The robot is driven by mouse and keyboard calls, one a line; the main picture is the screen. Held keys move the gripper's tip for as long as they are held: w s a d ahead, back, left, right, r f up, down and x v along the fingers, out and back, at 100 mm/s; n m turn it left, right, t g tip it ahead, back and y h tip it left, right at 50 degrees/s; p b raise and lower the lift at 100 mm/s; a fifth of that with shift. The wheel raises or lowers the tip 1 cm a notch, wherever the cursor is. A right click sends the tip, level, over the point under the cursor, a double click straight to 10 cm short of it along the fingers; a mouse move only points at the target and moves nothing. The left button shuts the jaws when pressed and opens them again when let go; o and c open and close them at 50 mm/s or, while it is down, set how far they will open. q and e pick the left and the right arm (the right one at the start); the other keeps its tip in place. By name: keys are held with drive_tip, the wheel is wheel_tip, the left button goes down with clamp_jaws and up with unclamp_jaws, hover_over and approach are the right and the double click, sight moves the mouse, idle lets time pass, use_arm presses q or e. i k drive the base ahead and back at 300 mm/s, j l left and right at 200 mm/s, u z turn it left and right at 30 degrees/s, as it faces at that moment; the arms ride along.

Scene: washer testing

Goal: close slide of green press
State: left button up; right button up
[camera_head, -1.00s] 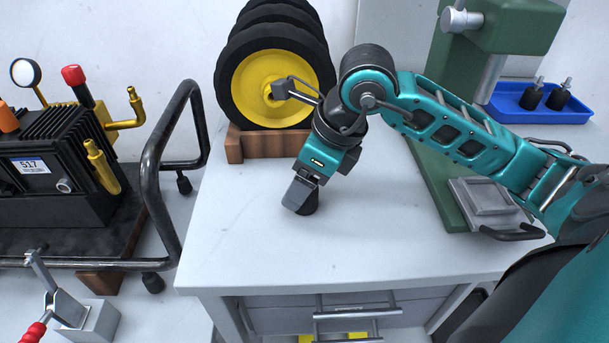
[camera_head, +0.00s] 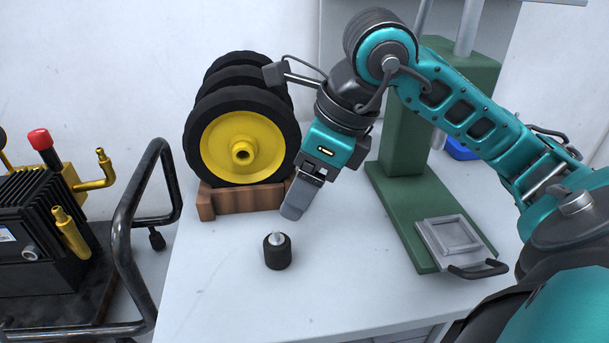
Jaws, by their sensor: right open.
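The green press (camera_head: 408,195) stands on the white table, its column partly hidden behind my right arm. Its grey slide (camera_head: 449,240), a square framed plate with a dark handle (camera_head: 478,270), sits at the front right of the green base, with the handle sticking out past the base edge. My right gripper (camera_head: 293,212) points down over the table, left of the press and apart from it. It is open and holds nothing. A small black cylinder with a metal tip (camera_head: 278,251) stands upright on the table just below and left of the gripper. My left gripper is not in view.
Black wheels with a yellow hub (camera_head: 243,150) stand in a wooden rack (camera_head: 240,199) behind the gripper. A blue tray (camera_head: 460,149) shows partly behind my arm. A black machine on a railed cart (camera_head: 140,220) is at left. The front of the white table (camera_head: 340,290) is clear.

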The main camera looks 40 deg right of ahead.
sight(453, 244)
drive_tip(key=k, duration=1)
